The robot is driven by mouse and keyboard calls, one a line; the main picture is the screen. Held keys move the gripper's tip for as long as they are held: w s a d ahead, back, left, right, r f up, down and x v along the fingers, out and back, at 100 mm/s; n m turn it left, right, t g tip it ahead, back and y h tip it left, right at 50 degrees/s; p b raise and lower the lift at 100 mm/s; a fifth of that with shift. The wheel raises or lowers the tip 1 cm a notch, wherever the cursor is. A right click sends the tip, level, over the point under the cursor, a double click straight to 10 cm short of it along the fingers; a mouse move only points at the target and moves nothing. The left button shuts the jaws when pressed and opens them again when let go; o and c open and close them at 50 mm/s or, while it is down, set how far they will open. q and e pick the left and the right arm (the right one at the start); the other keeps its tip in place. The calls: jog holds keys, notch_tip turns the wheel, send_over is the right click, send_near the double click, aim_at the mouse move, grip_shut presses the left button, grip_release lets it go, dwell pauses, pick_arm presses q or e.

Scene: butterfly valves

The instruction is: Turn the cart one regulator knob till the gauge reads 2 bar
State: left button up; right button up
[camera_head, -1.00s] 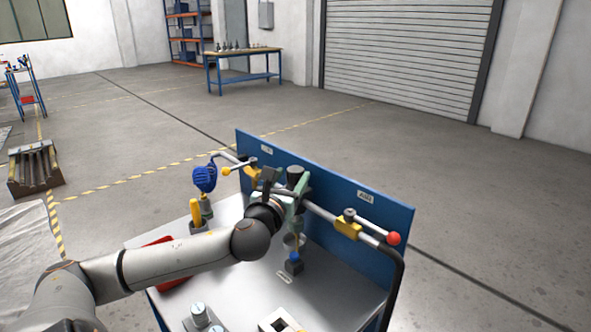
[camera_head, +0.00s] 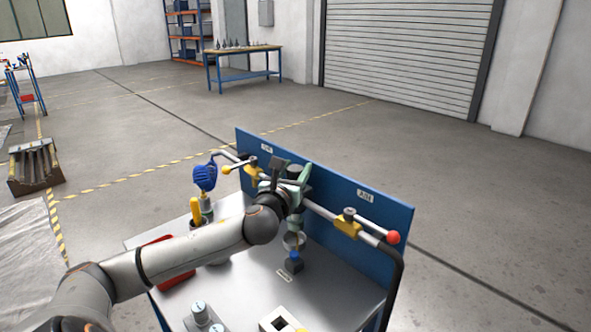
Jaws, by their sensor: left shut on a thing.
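The cart (camera_head: 352,292) carries a blue back panel with a pipe line along it. The regulator (camera_head: 293,240) sits mid-line; its lower bowl with a blue bottom part shows below the pipe. Its dark knob (camera_head: 295,171) shows only in part at the top. My left gripper (camera_head: 291,180) is at the knob and shut on it, with the wrist coming from the lower left. The fingertips are partly hidden among the fittings. I cannot make out the gauge face or its reading. My right gripper is not in view.
A red-ended lever (camera_head: 392,238) and yellow valve (camera_head: 347,229) are right of the regulator. A red tray (camera_head: 165,272) lies on the cart behind my arm.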

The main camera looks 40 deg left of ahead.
pick_arm(q)
grip_shut()
